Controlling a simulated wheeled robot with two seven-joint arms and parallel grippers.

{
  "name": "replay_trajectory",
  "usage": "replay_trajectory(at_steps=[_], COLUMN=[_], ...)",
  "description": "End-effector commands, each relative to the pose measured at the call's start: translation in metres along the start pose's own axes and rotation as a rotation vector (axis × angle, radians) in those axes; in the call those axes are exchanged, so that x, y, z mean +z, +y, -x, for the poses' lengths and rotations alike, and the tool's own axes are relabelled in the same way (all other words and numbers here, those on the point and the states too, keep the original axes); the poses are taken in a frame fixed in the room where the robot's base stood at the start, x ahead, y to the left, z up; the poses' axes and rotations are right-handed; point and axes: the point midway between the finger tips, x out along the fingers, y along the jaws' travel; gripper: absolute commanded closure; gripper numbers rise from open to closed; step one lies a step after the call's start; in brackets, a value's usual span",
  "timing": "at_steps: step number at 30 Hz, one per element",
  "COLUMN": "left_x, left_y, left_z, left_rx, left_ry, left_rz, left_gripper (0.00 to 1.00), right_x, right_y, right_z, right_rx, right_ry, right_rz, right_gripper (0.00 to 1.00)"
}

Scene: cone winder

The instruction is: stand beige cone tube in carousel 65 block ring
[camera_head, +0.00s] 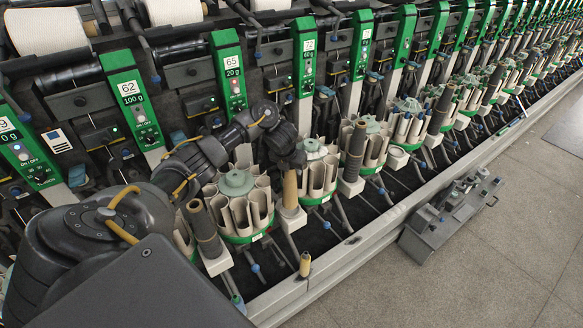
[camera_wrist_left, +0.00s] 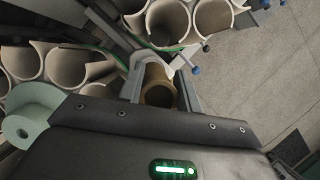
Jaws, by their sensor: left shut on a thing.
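The beige cone tube (camera_head: 290,190) is upright in the jaws of my left gripper (camera_head: 289,160). In the left wrist view I look into the open top of the tube (camera_wrist_left: 158,88), with a finger on each side of it. The tube's lower end meets the white block (camera_head: 292,219) to the right of the carousel under panel 65 (camera_head: 238,207). The block's ring is hidden, so I cannot tell whether the tube is seated. My right gripper is in neither view.
A dark cone tube (camera_head: 203,229) stands left of the carousel and another (camera_head: 355,152) stands further right. Carousels with pale pots (camera_head: 316,178) crowd both sides. A small yellowish peg (camera_head: 305,264) is near the front rail.

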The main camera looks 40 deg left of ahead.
Motion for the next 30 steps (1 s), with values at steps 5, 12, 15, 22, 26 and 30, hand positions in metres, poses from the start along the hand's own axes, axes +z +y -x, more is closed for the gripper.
replay_trajectory(at_steps=[5, 12, 15, 22, 26, 30], left_x=[-0.001, -0.003, -0.004, -0.006, -0.007, -0.009], left_y=[0.000, 0.000, 0.000, 0.000, 0.000, 0.000], left_z=[-0.002, -0.007, -0.010, -0.015, -0.018, -0.021], left_rx=[0.000, 0.000, 0.000, 0.000, -0.001, -0.001], left_ry=[0.000, 0.000, 0.000, 0.000, 0.000, 0.000], left_rz=[0.000, 0.000, 0.000, 0.001, 0.001, 0.001], left_gripper=[0.93, 0.93, 0.93, 0.93, 0.93, 0.93], right_x=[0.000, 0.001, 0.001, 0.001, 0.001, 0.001], right_y=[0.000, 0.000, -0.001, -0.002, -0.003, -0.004], right_z=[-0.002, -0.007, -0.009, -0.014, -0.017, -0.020], right_rx=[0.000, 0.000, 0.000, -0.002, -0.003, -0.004], right_ry=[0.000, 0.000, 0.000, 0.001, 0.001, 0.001], right_rz=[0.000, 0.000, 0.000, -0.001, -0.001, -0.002], right_gripper=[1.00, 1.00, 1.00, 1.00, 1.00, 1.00])
